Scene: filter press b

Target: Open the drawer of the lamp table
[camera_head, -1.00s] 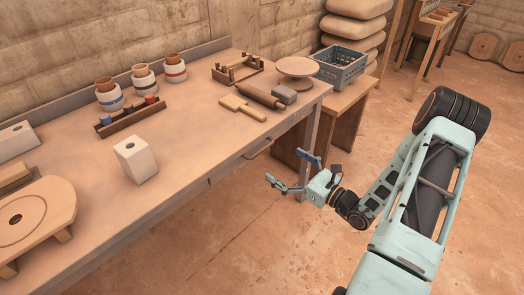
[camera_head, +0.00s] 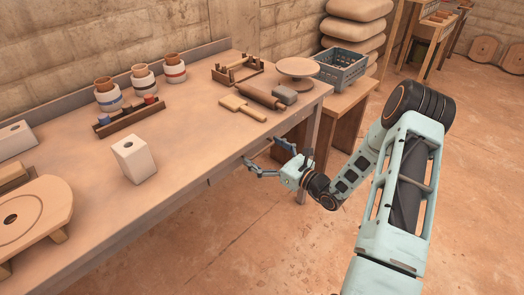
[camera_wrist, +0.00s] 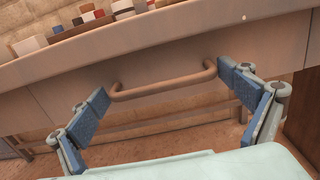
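The lamp table (camera_head: 190,145) is a long tan workbench with a drawer in its front edge. The drawer front (camera_wrist: 180,55) shows in the wrist view, and it appears closed. Its curved tan handle (camera_wrist: 165,86) spans the middle of that view. My gripper (camera_wrist: 170,90) is open, with one blue-padded finger near each end of the handle. I cannot tell whether the fingers touch it. In the head view my gripper (camera_head: 262,156) is at the table's front edge, and its fingers hide most of the handle.
On the table stand several striped jars (camera_head: 143,80), a white block (camera_head: 134,158), a rolling pin (camera_head: 260,95) and a round turntable (camera_head: 298,68). A blue-grey crate (camera_head: 341,68) sits on a lower wooden stand to the right. The floor in front is clear.

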